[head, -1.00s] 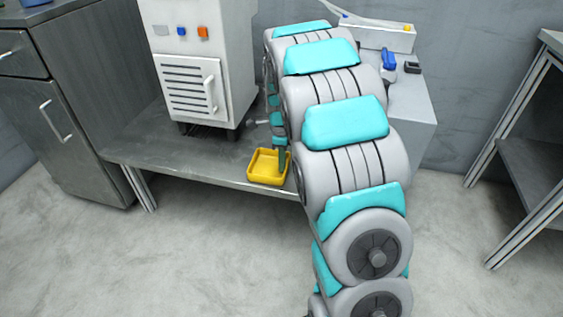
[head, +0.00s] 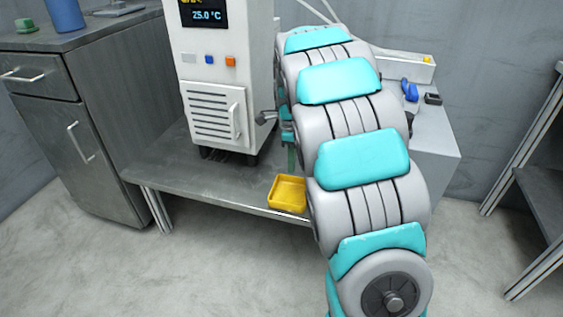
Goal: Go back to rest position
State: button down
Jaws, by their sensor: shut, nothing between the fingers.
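My arm bends over the bench and covers much of the right half of the head view. My gripper (head: 291,158) shows only as a narrow dark green strip beside the arm, just above and behind the yellow tray; it is shut and empty. Most of the hand is hidden behind the arm links. The small yellow tray (head: 288,206) sits at the front edge of the low metal bench (head: 240,192) and looks empty.
A white machine (head: 222,75) with a display reading 25.0 °C stands on the bench, close left of my arm. A grey cabinet (head: 90,150) is at left. A grey block (head: 437,140) stands behind the arm, with a blue item (head: 410,91) on it. A shelf rack (head: 540,185) is at right.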

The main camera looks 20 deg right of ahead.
jog(key=s+a+r+n+p, duration=0.25)
jog(key=s+r+n, duration=0.25)
jog(key=s, duration=0.4)
jog(key=s+a+r+n+p, duration=0.2)
jog(key=s+a+r+n, duration=0.15)
jog(key=s+n, duration=0.4)
jog(key=s+a+r+n+g+p, duration=0.1)
jog(key=s+a+n, duration=0.1)
jog(key=s+n, duration=0.4)
jog(key=s+a+n+p, duration=0.2)
jog(key=s+n, duration=0.4)
jog(key=s, duration=0.9)
jog(key=shift+s+r+g, duration=0.35)
jog(key=shift+g, duration=0.05)
